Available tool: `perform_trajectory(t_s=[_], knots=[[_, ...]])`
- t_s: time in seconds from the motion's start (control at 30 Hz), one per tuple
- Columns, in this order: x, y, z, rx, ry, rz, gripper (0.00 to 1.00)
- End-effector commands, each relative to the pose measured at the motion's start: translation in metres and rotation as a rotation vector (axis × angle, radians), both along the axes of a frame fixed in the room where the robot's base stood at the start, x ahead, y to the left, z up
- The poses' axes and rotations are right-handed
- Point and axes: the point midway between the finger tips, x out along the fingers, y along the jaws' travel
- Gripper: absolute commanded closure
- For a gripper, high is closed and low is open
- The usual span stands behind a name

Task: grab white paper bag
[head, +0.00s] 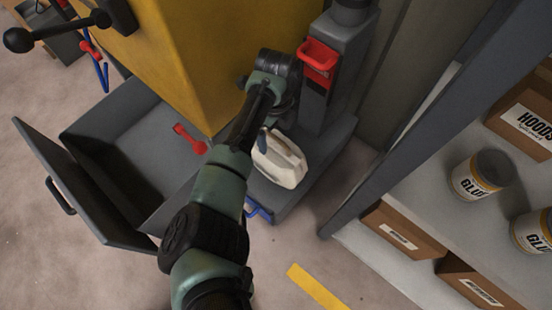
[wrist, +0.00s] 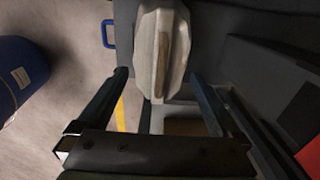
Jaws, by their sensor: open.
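The white paper bag (head: 280,160) sits on a grey ledge at the foot of a grey column in the head view. My arm crosses the picture on its left and my gripper (head: 263,138) is close to its upper left side, partly hidden by my own wrist. In the wrist view the bag (wrist: 163,50) is at the top middle, with a brownish stripe along it. My gripper (wrist: 157,76) is open there, its two fingers apart with the bag's lower end between or just beyond the tips; I cannot tell the exact depth.
A yellow machine (head: 190,55) stands left of the column, and a red handle (head: 318,60) juts out above the ledge. An open grey drawer (head: 95,215) is at the left. Shelves with glue cans (head: 478,178) and boxes stand at the right. A blue barrel (wrist: 20,75) shows left.

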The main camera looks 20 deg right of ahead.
Motion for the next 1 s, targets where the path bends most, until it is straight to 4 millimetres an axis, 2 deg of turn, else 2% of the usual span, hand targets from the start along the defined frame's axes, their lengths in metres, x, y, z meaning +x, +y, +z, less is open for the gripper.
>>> perform_trajectory(t_s=[0.23, 0.53, 0.8, 0.87, 1.0], knots=[[0.000, -0.001, -0.014, 0.000, -0.001, -0.001, 0.00], [-0.001, -0.001, -0.054, 0.000, -0.001, 0.000, 0.00], [-0.001, -0.001, -0.055, 0.000, -0.001, 0.000, 0.00], [-0.001, -0.001, -0.055, 0.000, -0.001, 0.000, 0.07], [-0.001, -0.001, -0.055, 0.000, -0.001, 0.000, 0.32]])
